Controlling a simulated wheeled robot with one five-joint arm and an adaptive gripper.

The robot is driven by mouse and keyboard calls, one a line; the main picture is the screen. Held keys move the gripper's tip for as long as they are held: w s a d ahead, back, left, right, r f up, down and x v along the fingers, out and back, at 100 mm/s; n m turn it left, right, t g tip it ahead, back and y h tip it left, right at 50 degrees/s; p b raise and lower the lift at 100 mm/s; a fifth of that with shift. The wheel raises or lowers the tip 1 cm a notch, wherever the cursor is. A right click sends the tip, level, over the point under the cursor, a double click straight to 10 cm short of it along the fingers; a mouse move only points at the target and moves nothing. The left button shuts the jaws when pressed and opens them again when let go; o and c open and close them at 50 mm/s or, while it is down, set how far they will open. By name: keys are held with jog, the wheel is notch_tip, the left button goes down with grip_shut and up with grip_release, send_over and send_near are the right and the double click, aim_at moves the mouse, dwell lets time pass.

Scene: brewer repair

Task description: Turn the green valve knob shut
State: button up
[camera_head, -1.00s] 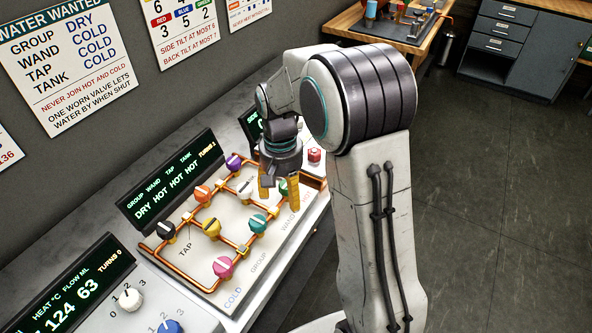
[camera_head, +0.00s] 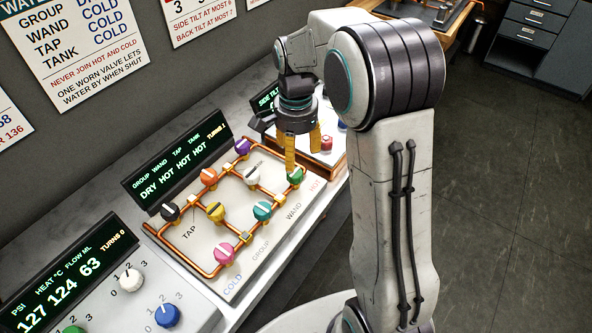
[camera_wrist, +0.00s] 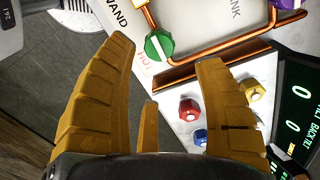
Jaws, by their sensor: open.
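The green valve knob (camera_head: 296,175) sits at the right corner of the copper pipe panel, near the HOT label. Its pale stripe shows in the wrist view, where the knob (camera_wrist: 158,46) appears between the tips of my gripper (camera_wrist: 165,62). My gripper (camera_head: 303,157) has yellow fingers, is open and empty, and hangs above and just behind the knob in the head view. The fingers look apart from the knob; the exact height gap is hard to tell. The valve panel (camera_head: 228,260) shows a screen reading DRY HOT HOT HOT.
Close by are a teal knob (camera_head: 262,211), a white knob (camera_head: 252,175) and a purple knob (camera_head: 243,147). A neighbouring panel with a red knob (camera_head: 327,143) stands beyond the gripper. Copper pipes (camera_head: 279,199) link the valves. Floor to the right is clear.

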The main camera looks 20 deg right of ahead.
aim_at(295, 171)
jog(key=shift+f, duration=3.65)
jog(key=shift+c, duration=0.2)
jog(key=c, duration=1.1)
jog(key=shift+c, duration=0.2)
